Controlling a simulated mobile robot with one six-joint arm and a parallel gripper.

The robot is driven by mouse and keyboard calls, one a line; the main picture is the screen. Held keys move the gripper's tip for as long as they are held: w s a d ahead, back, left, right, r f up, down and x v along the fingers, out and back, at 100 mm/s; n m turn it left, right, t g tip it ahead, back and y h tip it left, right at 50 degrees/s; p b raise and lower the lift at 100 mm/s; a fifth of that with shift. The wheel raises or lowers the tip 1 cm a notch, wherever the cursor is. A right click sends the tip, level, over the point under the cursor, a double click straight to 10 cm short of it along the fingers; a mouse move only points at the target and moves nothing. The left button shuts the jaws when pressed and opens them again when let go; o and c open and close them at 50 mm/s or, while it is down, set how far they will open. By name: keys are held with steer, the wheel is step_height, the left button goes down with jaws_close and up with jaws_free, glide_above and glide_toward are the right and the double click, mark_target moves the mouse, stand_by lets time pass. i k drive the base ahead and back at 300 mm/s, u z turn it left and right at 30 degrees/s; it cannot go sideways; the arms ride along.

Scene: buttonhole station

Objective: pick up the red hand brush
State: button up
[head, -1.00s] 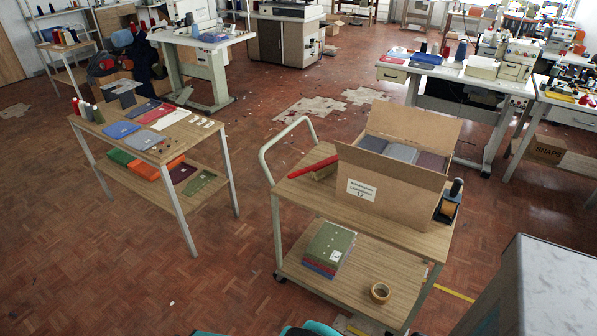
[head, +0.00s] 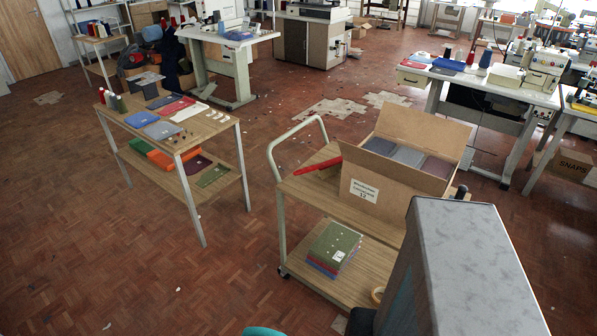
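The red hand brush (head: 318,167) lies on the top shelf of the wooden trolley (head: 303,186), at its left part. Its long red handle points to the lower left, and its right end is beside or behind the open cardboard box (head: 376,188). I cannot clearly make out its bristles. My gripper is not in view.
The box holds folded dark and grey cloth. A tall grey panel or cabinet (head: 470,262) stands close at right and hides the trolley's right end. A worktable (head: 196,143) with fabric pieces stands left. Parquet floor (head: 140,262) between is mostly clear. A teal thing (head: 264,331) shows at the bottom edge.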

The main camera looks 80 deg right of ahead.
mark_target(323, 167)
steer(key=u, duration=0.85)
steer(key=k, duration=1.35)
steer(key=z, duration=1.25)
